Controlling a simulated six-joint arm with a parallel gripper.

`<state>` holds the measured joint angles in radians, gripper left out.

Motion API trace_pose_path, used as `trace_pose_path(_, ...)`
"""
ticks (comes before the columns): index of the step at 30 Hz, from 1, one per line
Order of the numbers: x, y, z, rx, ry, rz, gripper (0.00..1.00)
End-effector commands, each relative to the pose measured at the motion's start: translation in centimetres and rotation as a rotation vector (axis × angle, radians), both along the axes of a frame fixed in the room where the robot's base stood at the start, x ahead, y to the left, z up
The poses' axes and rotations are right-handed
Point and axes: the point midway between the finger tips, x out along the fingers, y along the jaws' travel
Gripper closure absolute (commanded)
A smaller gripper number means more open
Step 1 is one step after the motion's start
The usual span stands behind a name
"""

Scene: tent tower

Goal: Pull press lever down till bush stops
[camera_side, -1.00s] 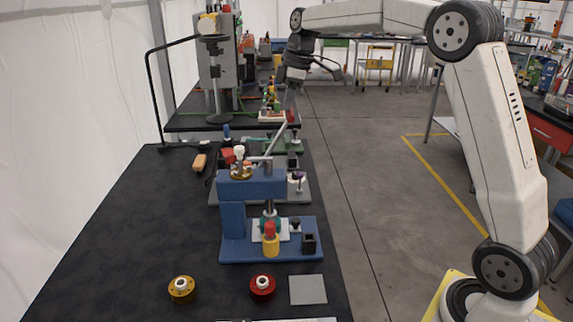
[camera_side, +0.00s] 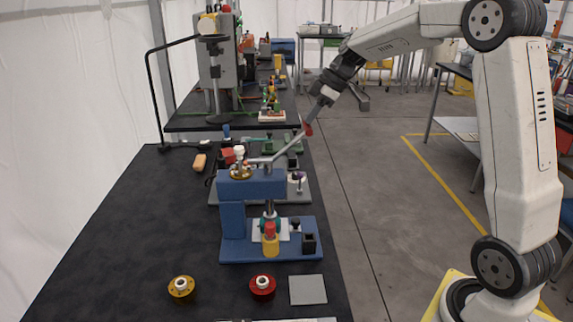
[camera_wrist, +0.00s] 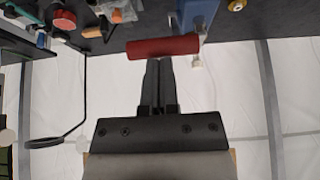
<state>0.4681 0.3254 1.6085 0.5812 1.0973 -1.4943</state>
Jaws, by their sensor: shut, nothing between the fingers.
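The blue press (camera_side: 252,187) stands upright on the dark bench. Its grey lever (camera_side: 287,148) slopes up to the right and ends in a red handle (camera_side: 308,128). My gripper (camera_side: 311,117) reaches down to the handle from above right. In the wrist view my gripper (camera_wrist: 158,61) is shut, with its fingertips at the red handle (camera_wrist: 162,46), which lies crosswise in front of them and not between them. I cannot tell if they touch. How the bush is seated is unclear.
A yellow flanged part (camera_side: 182,289), a red flanged part (camera_side: 262,287) and a grey plate (camera_side: 307,290) lie at the bench's front. More fixtures stand behind the press. The bench's right edge runs close past it, with open floor beyond.

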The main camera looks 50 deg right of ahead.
Motion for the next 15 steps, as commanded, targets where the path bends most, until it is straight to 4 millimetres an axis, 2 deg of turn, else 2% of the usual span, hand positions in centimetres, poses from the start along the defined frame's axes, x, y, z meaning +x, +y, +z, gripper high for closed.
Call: trace_pose_path(15,-3.3,-3.1,-6.2,0.252,-0.235,-0.007,1.00)
